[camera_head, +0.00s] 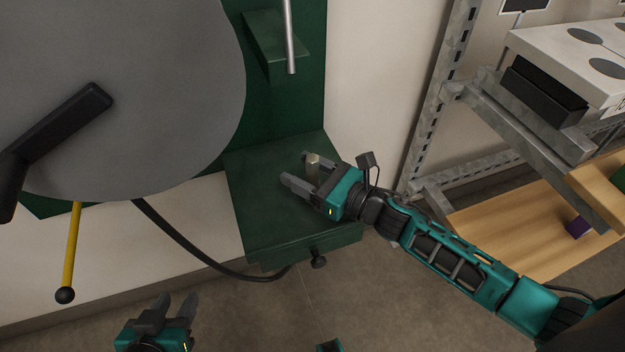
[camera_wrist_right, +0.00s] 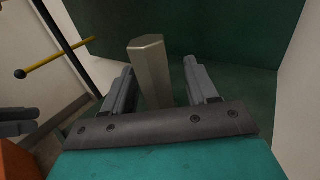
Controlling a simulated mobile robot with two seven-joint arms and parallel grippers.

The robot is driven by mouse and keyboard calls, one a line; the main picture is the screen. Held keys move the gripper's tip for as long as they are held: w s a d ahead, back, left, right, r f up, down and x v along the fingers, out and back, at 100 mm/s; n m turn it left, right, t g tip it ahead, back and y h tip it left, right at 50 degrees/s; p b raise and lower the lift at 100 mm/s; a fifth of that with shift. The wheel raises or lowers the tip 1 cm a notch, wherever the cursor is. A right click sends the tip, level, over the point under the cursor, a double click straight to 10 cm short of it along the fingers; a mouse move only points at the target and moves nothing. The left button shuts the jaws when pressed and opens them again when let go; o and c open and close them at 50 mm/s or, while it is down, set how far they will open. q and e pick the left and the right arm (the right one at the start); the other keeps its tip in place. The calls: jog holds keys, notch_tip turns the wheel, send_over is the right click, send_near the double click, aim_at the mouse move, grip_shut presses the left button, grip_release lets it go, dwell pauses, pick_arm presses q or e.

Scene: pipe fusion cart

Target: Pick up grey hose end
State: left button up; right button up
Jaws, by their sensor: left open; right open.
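A grey metal six-sided piece (camera_wrist_right: 151,72), which looks like the grey hose end, stands between the fingers of my right gripper (camera_wrist_right: 160,75) in the right wrist view. Its lower part is hidden behind the gripper's palm. In the head view the piece (camera_head: 313,165) shows as a short pale block above the green cart shelf (camera_head: 262,205). My right gripper (camera_head: 294,167) is open, with a finger on either side of the piece; a gap shows on the right in the wrist view. My left gripper (camera_head: 178,301) is open and empty at the bottom, left of the shelf.
A large grey disc (camera_head: 150,60) with a black handle (camera_head: 70,125) fills the upper left. A yellow lever (camera_head: 73,250) hangs below it. A black hose (camera_head: 195,252) curves to the shelf's front. A metal rod (camera_head: 290,40) hangs above. Metal racking (camera_head: 440,90) stands at right.

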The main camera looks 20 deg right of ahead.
jog(key=shift+c, duration=0.3)
grip_shut()
pick_arm(q)
jog(key=shift+s+f, duration=0.1)
jog(key=shift+s, duration=0.05)
pick_arm(e)
jog(key=shift+r, duration=0.1)
pick_arm(q)
jog(key=s+a+r+y+p, duration=0.1)
jog(key=a+r+p, duration=0.2)
jog(key=r+p, duration=0.5)
jog(key=p, duration=0.4)
jog(key=shift+s, duration=0.3)
pick_arm(e)
jog(key=s+d+r+m+t+h, duration=0.1)
jog(key=s+d+r+m+h, duration=0.1)
jog(key=r, duration=0.5)
jog(key=s+d+r+m+t+h, duration=0.1)
jog(key=s+d+r+m+h, duration=0.1)
jog(key=r+h, duration=0.3)
jog(key=s+d+r+m+t+h, duration=0.1)
jog(key=s+d+r+m+h, duration=0.1)
jog(key=r, duration=0.9)
jog(key=shift+s+d+m+t+h, duration=0.15)
jog(key=shift+s+m+t+h, duration=0.3)
jog(key=shift+m+h, duration=0.45)
